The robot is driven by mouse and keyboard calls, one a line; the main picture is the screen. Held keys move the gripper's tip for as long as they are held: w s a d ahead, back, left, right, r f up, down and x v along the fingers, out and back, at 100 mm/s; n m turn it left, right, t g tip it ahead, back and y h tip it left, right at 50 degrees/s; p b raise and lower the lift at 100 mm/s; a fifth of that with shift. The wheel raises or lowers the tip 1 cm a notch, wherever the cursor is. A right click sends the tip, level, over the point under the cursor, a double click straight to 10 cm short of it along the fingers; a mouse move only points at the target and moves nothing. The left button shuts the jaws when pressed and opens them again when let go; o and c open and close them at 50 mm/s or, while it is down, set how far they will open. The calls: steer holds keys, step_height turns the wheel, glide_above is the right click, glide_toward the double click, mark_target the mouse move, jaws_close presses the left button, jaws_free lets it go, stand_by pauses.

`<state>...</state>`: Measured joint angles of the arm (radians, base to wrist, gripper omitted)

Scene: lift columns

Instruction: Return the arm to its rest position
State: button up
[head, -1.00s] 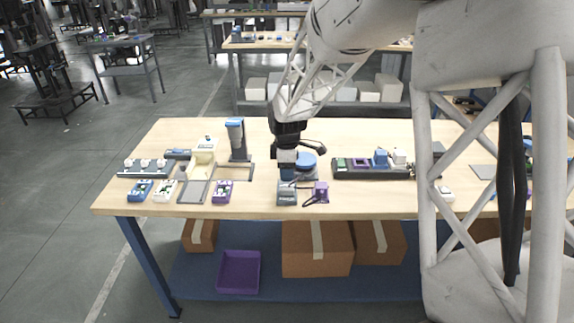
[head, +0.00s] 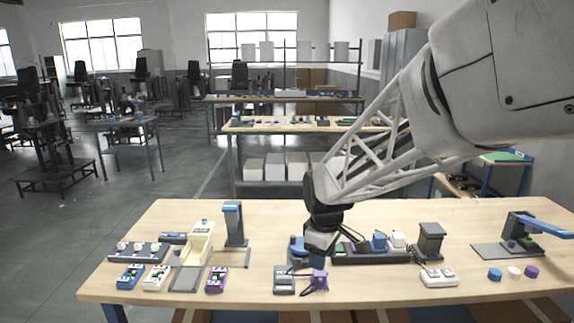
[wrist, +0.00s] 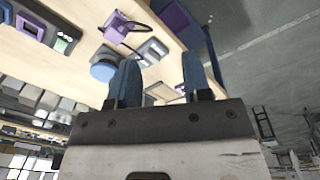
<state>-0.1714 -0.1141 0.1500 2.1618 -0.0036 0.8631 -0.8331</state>
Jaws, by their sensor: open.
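My arm reaches in from the right of the head view. My gripper (head: 308,258) points down over the middle of the workbench (head: 140,225), and its fingers are hard to make out there. In the wrist view my gripper (wrist: 158,80) shows two blue fingers set apart with nothing between them. A round blue piece (wrist: 104,66) lies beyond the left finger, seemingly apart from it. A purple block with a dark cable (wrist: 118,25) sits farther off. In the head view the purple block (head: 319,281) stands near the front edge, beside a grey device (head: 284,282).
A dark rail (head: 362,258) with several small modules lies right of my gripper. A cream stand (head: 198,243) and a blue-topped column (head: 233,225) stand at left. Small coloured devices line the front. Blue, white and purple discs (head: 514,272) lie at right.

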steer(key=s+d+r+m, duration=0.1)
steer(key=s+d+m, duration=0.2)
steer(key=s, duration=0.6)
steer(key=s+d+r+m+t, duration=0.1)
steer(key=s+d+r+m, duration=0.1)
steer(key=s+m, duration=0.3)
steer(key=s+d+r+m, duration=0.1)
steer(key=s+d+m, duration=0.2)
steer(key=s, duration=0.9)
steer(key=shift+s+d+r+m+t, duration=0.3)
steer(key=shift+s+d+r+m, duration=0.1)
steer(key=shift+d, duration=0.65)
